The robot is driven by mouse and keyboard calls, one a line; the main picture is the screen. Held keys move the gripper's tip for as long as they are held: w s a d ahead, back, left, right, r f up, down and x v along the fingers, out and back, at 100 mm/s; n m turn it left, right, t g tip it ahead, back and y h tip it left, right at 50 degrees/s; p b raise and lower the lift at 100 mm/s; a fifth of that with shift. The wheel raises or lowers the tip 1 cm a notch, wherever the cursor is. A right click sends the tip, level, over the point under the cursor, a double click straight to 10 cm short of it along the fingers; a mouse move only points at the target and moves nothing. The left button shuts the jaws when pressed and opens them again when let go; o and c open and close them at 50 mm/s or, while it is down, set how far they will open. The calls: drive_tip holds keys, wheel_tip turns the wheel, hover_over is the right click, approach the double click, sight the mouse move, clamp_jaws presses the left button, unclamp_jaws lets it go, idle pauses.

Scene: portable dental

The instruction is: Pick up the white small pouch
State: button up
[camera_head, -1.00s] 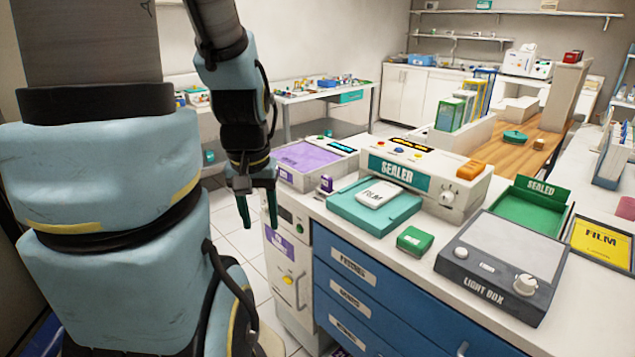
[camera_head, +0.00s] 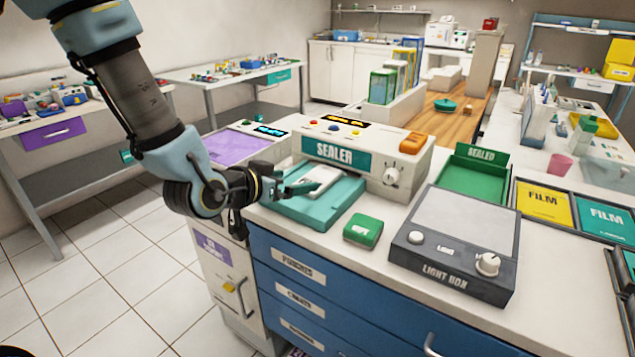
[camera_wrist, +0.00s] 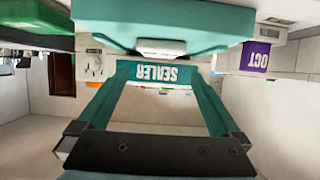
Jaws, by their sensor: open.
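The white small pouch (camera_head: 322,181) lies on the teal tray (camera_head: 337,214) in front of the sealer (camera_head: 330,152). My gripper (camera_head: 292,187) is open at the tray's left side, its teal fingers pointing right toward the pouch and overlapping its left part in the head view. The wrist view is upside down. It shows the white pouch edge (camera_wrist: 160,47) against the teal tray (camera_wrist: 150,20), just beyond the open, empty fingers (camera_wrist: 158,72). Whether the fingers touch the pouch cannot be told.
A green box (camera_head: 362,230) sits in front of the tray. The grey light box (camera_head: 455,245) and green sealed tray (camera_head: 473,178) stand to the right. A purple-topped device (camera_head: 235,147) is at left. The sealer's front rises close behind the pouch.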

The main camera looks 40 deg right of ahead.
drive_tip(key=p, duration=0.1)
approach(322, 174)
drive_tip(key=shift+f+x, duration=0.2)
drive_tip(key=shift+x, duration=1.05)
drive_tip(key=p+x, duration=0.2)
drive_tip(key=x, duration=0.3)
drive_tip(key=shift+r, duration=0.2)
drive_tip(key=shift+w+d+f, duration=0.1)
drive_tip(key=shift+d+f, duration=0.15)
drive_tip(key=shift+d, duration=0.05)
drive_tip(key=c, duration=1.3)
drive_tip(key=shift+r, duration=0.1)
